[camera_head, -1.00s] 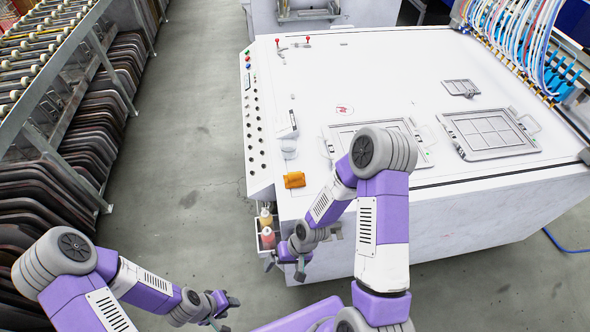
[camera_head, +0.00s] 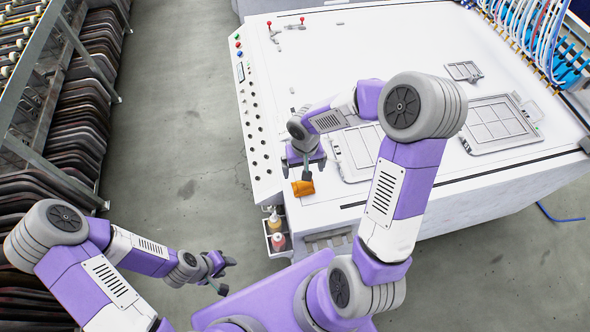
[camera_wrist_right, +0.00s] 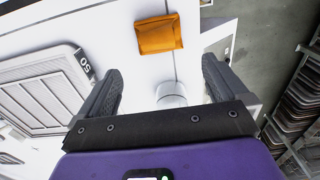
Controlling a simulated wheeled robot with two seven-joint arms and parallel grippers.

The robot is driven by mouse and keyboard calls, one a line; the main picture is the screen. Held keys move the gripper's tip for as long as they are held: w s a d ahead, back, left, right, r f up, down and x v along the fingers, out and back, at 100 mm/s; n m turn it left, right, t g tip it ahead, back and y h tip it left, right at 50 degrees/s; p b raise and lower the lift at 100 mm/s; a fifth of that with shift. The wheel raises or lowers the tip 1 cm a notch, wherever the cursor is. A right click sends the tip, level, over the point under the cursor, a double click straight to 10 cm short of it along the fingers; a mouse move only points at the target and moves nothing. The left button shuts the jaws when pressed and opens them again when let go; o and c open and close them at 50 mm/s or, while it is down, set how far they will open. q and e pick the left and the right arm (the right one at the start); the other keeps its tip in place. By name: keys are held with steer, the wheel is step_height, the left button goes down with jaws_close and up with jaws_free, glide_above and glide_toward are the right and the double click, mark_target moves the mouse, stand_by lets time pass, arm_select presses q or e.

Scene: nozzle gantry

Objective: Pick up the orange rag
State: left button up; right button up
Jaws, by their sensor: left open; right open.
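The orange rag (camera_head: 303,188) lies flat near the front left corner of the white machine top, close to the control strip. In the right wrist view the rag (camera_wrist_right: 158,35) shows whole, beyond the fingertips and between their lines. My right gripper (camera_head: 305,166) is over the machine top just behind the rag in the head view. Its two fingers stand wide apart in the wrist view (camera_wrist_right: 161,80), with nothing held. My left gripper (camera_head: 224,277) is open and empty, low over the floor at the left, away from the machine.
A white round object (camera_wrist_right: 171,94) shows between my right fingers in the wrist view, on the machine top. Framed panels (camera_head: 500,125) lie to the right. Bottles (camera_head: 273,222) stand in a side tray. A rack (camera_head: 75,130) is at far left, with clear floor between.

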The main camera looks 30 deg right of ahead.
mark_target(303, 183)
steer(key=shift+f, duration=0.4)
steer(key=f, duration=0.2)
steer(key=s+f+b, duration=0.1)
steer(key=f, duration=0.2)
steer(key=shift+s+a+f, duration=0.1)
steer(key=shift+a+f, duration=0.1)
steer(key=shift+f, duration=0.5)
steer(key=c, duration=1.1)
